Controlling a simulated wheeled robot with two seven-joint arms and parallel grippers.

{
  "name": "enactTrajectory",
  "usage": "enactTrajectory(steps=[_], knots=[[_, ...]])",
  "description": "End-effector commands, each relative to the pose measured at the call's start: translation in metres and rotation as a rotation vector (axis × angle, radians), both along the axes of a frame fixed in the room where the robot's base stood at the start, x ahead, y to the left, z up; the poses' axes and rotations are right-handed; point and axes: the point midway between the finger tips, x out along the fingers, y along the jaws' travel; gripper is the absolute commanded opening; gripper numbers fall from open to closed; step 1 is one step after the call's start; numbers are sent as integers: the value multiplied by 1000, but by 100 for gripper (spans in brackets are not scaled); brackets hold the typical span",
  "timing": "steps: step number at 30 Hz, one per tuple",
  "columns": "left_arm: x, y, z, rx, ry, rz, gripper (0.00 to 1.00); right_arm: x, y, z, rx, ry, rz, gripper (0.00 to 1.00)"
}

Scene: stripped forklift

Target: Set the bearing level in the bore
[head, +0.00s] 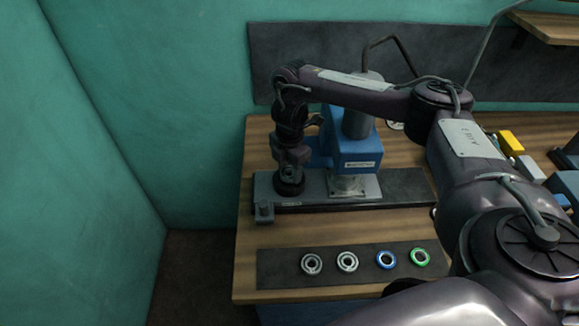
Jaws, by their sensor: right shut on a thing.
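My right gripper (289,174) points down over the left part of the press's dark base plate (388,188). It is shut on the bearing, which is mostly hidden by the fingers. A dark round piece (289,188) shows right under the gripper on the plate; its bore cannot be seen. I cannot tell whether the bearing is level or touches the bore. My left gripper is not in view.
A blue press (352,150) stands close right of my gripper. A yellow block (510,143) lies far right.

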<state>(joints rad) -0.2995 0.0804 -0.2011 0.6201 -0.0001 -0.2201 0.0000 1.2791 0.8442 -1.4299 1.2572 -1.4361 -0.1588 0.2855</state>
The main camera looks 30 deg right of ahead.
Motion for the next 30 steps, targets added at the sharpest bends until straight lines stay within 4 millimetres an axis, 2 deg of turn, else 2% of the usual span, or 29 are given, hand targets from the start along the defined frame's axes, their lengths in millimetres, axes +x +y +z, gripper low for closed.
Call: enactTrajectory(steps=[30], knots=[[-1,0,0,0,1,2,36,1,0,-6,1,-1,1,21]])
